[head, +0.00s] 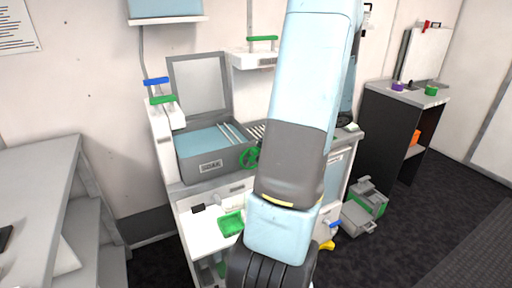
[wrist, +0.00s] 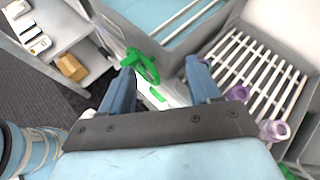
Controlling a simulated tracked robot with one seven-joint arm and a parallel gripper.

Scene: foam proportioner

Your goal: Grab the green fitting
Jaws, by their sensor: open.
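Several green things are in view, and I cannot tell for sure which is the fitting. In the head view a short green cylinder (head: 431,90) stands on the dark cabinet at the right, beside a purple one (head: 397,87). A green handwheel (head: 250,156) is on the front of the grey sink unit; a green ring (wrist: 143,66) shows in the wrist view near my left fingertip. My gripper (wrist: 160,72) is open, with its two blue fingers apart and nothing held. In the head view my arm hides its fingers.
A green tray (head: 231,223) lies on the white lower shelf. The grey sink unit (head: 205,165) has its lid raised. In the wrist view a white slatted rack (wrist: 245,70) and purple pieces (wrist: 273,130) are at the right.

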